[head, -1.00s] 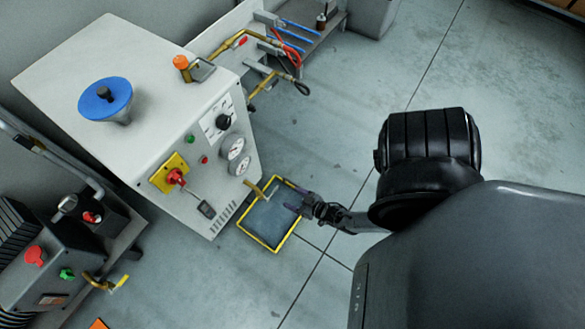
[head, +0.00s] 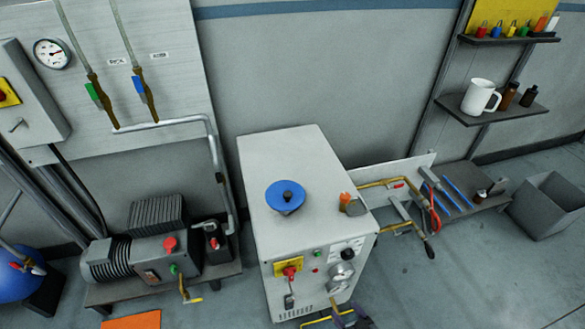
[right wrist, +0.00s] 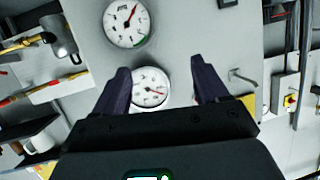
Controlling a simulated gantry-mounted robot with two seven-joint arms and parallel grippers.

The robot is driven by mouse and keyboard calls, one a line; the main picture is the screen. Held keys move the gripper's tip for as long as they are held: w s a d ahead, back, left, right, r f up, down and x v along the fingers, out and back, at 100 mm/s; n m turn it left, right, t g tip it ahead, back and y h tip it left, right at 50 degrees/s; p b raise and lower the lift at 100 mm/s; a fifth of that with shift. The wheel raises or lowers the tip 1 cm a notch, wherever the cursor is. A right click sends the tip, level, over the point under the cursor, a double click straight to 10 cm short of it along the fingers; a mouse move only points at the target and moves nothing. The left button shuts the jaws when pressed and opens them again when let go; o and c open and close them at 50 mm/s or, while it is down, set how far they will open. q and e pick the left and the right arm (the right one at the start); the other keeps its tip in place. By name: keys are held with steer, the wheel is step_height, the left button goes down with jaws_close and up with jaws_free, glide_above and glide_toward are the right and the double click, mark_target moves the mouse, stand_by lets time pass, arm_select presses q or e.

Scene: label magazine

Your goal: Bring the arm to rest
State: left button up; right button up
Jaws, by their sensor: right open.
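My right gripper (head: 352,318) shows only in part at the bottom edge of the head view, low in front of the white cabinet (head: 295,160). In the right wrist view its two dark fingers (right wrist: 166,75) are spread apart with nothing between them. The cabinet's front panel (right wrist: 190,35) fills the background there, with two round gauges (right wrist: 127,22), one seen between the fingers. The rest of my right arm is out of the head view. My left gripper is in neither view.
A pump (head: 150,255) stands to the left, a bench with hoses (head: 440,200) to the right. Open floor (head: 470,270) lies at the lower right.

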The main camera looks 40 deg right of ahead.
steer(key=w+a+r+n+g+y+p, duration=0.1)
steer(key=w+a+r+g+p, duration=0.2)
steer(key=r, duration=0.7)
steer(key=a+r+n+y+p, duration=0.1)
steer(key=a+r+p, duration=0.2)
steer(key=a+r, duration=0.55)
steer(key=w+a+r+n+g+y+p, duration=0.1)
steer(key=w+a+r+g+y+p, duration=0.15)
steer(key=r, duration=1.05)
steer(key=s+r+n+g+h, duration=0.1)
steer(key=s+r+n+g, duration=0.3)
steer(key=s, duration=0.6)
arm_select(q)
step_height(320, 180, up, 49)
steer(key=p, duration=3.8)
arm_select(e)
step_height(320, 180, up, 36)
steer(key=r+m, duration=0.1)
arm_select(q)
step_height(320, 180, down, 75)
steer(key=b, duration=7.4)
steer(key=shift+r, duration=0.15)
arm_select(e)
step_height(320, 180, down, 75)
steer(key=shift+w+f+g, duration=0.15)
steer(key=shift+f+g, duration=0.05)
steer(key=shift+g, duration=0.15)
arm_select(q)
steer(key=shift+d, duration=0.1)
